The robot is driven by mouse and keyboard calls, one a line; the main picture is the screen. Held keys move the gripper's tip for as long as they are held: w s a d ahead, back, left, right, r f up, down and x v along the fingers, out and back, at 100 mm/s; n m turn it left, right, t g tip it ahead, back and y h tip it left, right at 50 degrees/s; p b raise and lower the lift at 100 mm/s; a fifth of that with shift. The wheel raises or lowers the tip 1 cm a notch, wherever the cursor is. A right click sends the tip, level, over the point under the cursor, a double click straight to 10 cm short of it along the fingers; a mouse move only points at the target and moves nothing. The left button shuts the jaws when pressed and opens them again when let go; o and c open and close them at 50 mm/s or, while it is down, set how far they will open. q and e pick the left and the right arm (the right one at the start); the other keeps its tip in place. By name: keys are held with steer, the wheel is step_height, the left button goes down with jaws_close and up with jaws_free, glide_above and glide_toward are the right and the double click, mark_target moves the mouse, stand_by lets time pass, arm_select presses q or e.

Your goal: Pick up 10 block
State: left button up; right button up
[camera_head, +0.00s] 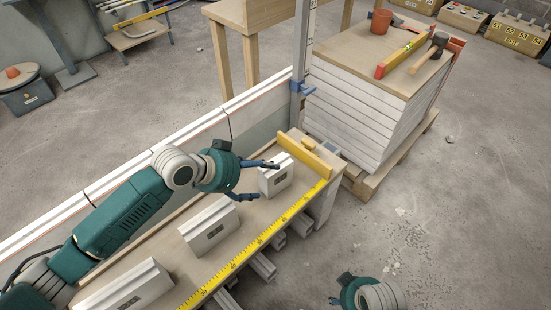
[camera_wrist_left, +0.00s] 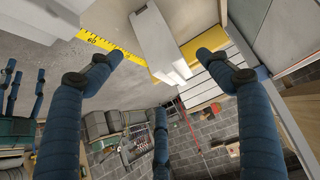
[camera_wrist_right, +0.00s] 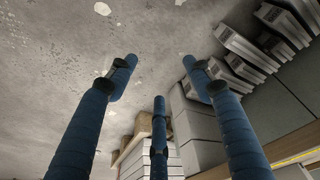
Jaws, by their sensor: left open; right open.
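Three pale blocks with dark printed labels stand in a row on the wooden bench: a far block (camera_head: 275,178), a middle block (camera_head: 209,228) and a near block (camera_head: 125,290). The label numbers are too small to read, so I cannot tell which is the 10 block. My left gripper (camera_head: 262,184) is open at the far block, its fingers at the block's left side. In the left wrist view the block (camera_wrist_left: 160,42) shows between the spread fingertips (camera_wrist_left: 160,56), not clasped. My right gripper (camera_wrist_right: 159,62) is open and empty over the floor, low in the head view (camera_head: 350,292).
A yellow tape measure (camera_head: 262,238) runs along the bench's front edge. A yellow bar (camera_head: 304,152) lies across its far end. Beyond stands a stack of white boards (camera_head: 355,105) with a hammer (camera_head: 430,52) on top.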

mark_target(266, 175)
arm_select(q)
steer(key=b+x, duration=0.1)
steer(key=x, duration=0.4)
steer(key=shift+w+d+f, duration=0.15)
steer(key=shift+d, duration=0.05)
steer(key=b+x, duration=0.2)
steer(key=x, duration=0.3)
steer(key=shift+w, duration=0.1)
steer(key=c, duration=1.5)
steer(key=shift+r, duration=0.3)
steer(key=c, duration=0.3)
arm_select(e)
steer(key=w+v, duration=0.1)
steer(key=v, duration=1)
steer(key=shift+w+r+t, duration=0.35)
steer(key=shift+r+t, duration=0.05)
steer(key=shift+r, duration=0.05)
steer(key=shift+d, duration=0.1)
